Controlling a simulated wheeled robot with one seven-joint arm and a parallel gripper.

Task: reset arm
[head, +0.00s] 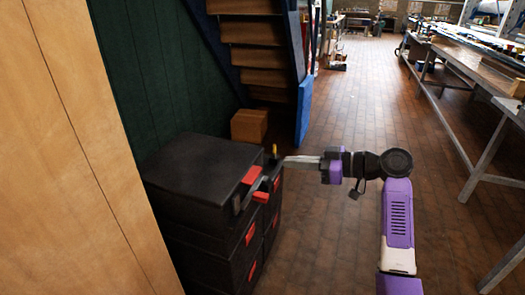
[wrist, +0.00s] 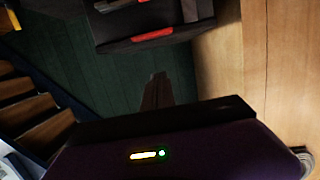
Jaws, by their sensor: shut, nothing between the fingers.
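My arm in the head view reaches left from the lower right, with purple and black links. My gripper (head: 287,160) is shut and empty, with its fingertips close to the right edge of the black toolbox stack (head: 200,170). I cannot tell whether the tips touch it. In the wrist view my gripper (wrist: 155,78) points away from the camera with its fingers together. The stack's dark top with red latches (wrist: 150,37) shows at the upper edge of that view.
A wooden panel (head: 85,150) stands at the left. A cardboard box (head: 249,125) sits behind the stack, below wooden stairs (head: 255,55) with a blue side. A long workbench (head: 470,65) runs along the right. The brick-tiled floor (head: 345,105) between them is clear.

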